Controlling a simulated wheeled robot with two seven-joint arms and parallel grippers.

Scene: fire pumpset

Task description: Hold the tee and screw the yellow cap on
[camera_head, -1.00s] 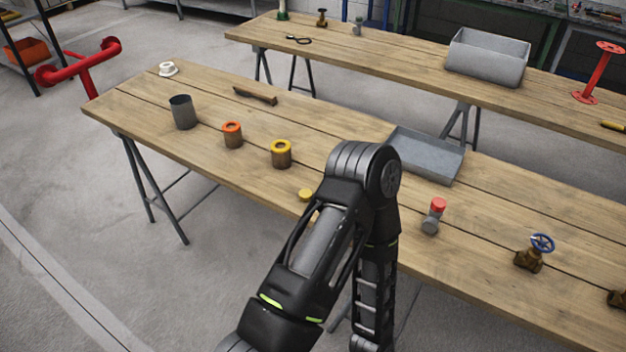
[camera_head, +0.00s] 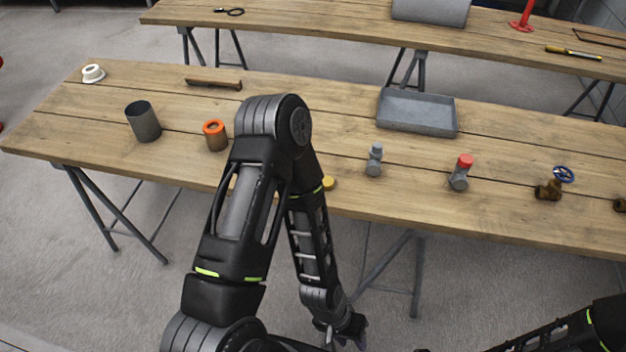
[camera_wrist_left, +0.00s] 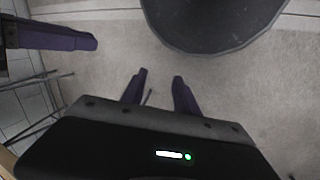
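A small grey fitting with no coloured cap, which looks like the tee (camera_head: 374,160), stands upright on the near table. The yellow cap (camera_head: 328,183) lies near the table's front edge, just right of my left forearm. A similar grey fitting with a red cap (camera_head: 460,172) stands to the right. My left gripper (camera_head: 347,335) hangs low in front of the table, apart from everything. In the left wrist view its purple fingers (camera_wrist_left: 158,80) are spread and empty above the floor. My right arm enters at the lower right; its gripper's opening cannot be made out.
The near table (camera_head: 520,205) also holds a grey tray (camera_head: 417,112), a dark cup (camera_head: 143,122), an orange-ringed cylinder (camera_head: 215,135) and a blue-wheeled valve (camera_head: 551,187). The wood between the red-capped fitting and the valve is bare. A second table stands behind.

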